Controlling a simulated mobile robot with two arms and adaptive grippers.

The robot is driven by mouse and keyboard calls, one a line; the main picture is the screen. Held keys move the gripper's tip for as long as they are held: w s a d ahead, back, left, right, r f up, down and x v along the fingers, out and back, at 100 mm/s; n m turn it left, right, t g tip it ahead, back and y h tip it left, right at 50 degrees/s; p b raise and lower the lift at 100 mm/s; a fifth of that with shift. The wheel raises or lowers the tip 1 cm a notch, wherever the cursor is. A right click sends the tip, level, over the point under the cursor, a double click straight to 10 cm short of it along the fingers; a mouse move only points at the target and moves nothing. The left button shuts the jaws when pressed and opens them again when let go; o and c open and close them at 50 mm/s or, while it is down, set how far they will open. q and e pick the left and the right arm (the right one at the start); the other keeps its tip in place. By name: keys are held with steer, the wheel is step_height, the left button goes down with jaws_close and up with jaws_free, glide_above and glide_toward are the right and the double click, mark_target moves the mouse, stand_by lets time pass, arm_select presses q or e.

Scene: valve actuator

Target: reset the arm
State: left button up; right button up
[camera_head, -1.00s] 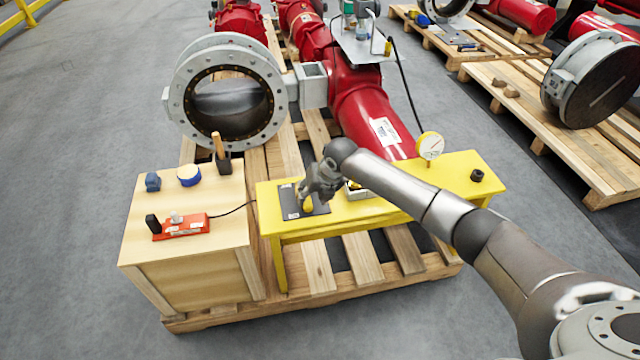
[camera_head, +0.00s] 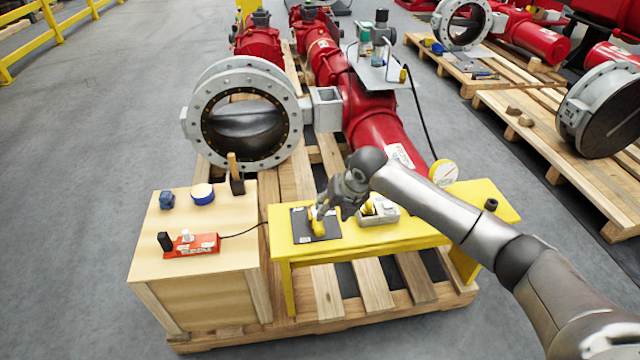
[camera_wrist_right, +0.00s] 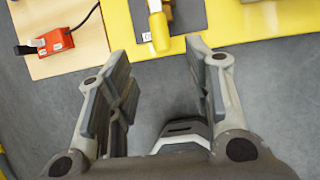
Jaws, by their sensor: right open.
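My right gripper (camera_head: 332,200) is above the yellow bench, just up and right of a dark mat (camera_head: 328,229). In the right wrist view its two fingers (camera_wrist_right: 158,58) are spread, with nothing between them. A yellow-handled tool (camera_head: 317,224) lies on the mat; its handle (camera_wrist_right: 160,32) shows just beyond the fingertips in the wrist view, apart from them. The gripper hides part of the tool in the head view. My left gripper is not in view.
The yellow bench (camera_head: 425,233) carries a grey box (camera_head: 380,214) with a yellow item, a dial gauge (camera_head: 443,173) and a black cup (camera_head: 491,204). A wooden box (camera_head: 145,250) holds a red control box (camera_head: 192,246). A large flanged valve (camera_head: 247,160) stands behind.

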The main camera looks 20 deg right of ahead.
steer(key=s+a+f+m+t+y+p, duration=0.1)
steer(key=s+a+f+m+y, duration=0.25)
steer(key=a+f+y, duration=0.2)
steer(key=s+a+f+m+t+y, duration=0.1)
steer(key=s+a+f+m+y, duration=0.1)
steer(key=a+f+m+y, duration=0.4)
steer(key=s+d+f+m+t+h+p, duration=0.1)
steer(key=s+d+f+m+h, duration=0.5)
steer(key=s+f+m, duration=0.45)
steer(key=s+d+f+m+t+h+p, duration=0.1)
steer(key=s+d+f+m+h, duration=0.6)
steer(key=f, duration=0.7)
steer(key=s+f+m+g, duration=0.2)
steer(key=s+f+g, duration=0.2)
steer(key=s, duration=1.2)
steer(key=s+d+f+m+g, duration=0.1)
steer(key=s+f, duration=0.4)
steer(key=s, duration=1.1)
steer(key=m+g, duration=0.1)
steer(key=g, duration=0.1)
steer(key=shift+f+m+g, duration=0.2)
steer(key=shift+m+g, duration=0.1)
steer(key=shift+g, duration=0.1)
